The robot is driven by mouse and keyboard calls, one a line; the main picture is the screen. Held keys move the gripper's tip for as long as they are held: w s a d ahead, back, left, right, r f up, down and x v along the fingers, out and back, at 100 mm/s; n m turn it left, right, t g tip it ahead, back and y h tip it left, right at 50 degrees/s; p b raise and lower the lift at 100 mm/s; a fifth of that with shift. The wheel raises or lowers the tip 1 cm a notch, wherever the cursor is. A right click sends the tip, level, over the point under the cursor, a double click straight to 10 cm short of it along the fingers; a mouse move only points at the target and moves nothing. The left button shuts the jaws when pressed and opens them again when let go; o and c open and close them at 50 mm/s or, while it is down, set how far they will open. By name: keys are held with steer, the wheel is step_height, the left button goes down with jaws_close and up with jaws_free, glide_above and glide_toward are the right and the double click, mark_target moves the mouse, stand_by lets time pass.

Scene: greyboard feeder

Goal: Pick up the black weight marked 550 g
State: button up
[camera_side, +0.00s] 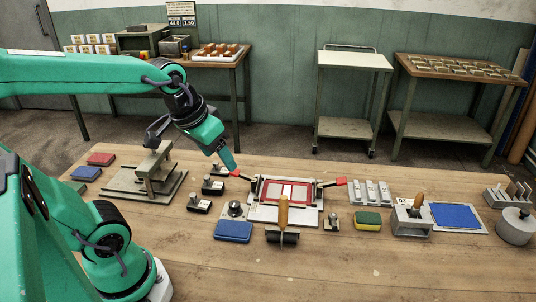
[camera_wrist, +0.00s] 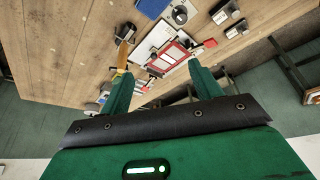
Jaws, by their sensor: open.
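Several small black weights with pale labels stand on the wooden table. In the side view a front one (camera_side: 200,207), a middle one (camera_side: 213,188) and a back one (camera_side: 220,171) form a short row left of the red-framed fixture. The labels are too small to read, so I cannot tell which is marked 550 g. Two black weights show at the top right of the wrist view, a first (camera_wrist: 221,17) and a second (camera_wrist: 233,31). My gripper (camera_side: 232,170) is open and empty, above the table between the weights and the fixture; it also shows in the wrist view (camera_wrist: 163,75).
The red-framed fixture (camera_side: 286,212) with red-tipped arms stands just right of my gripper. A grey press stand (camera_side: 146,182) is to the left. A blue block (camera_side: 233,231) and a wooden-handled roller (camera_side: 283,236) lie in front.

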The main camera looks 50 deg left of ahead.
steer(key=w+a+f+n+g, duration=0.35)
steer(key=w+a+f, duration=0.25)
steer(key=a, duration=0.4)
steer(key=n+g, duration=0.1)
steer(key=n, duration=0.3)
glide_toward(213, 184)
steer(key=shift+s+f+h, duration=0.1)
steer(key=shift+f+h, duration=0.15)
steer(key=shift+h, duration=0.05)
steer(key=shift+a+f, duration=0.2)
steer(key=shift+f, duration=1.4)
steer(key=shift+f, duration=0.1)
steer(key=shift+f, duration=2.45)
steer(key=c, duration=1)
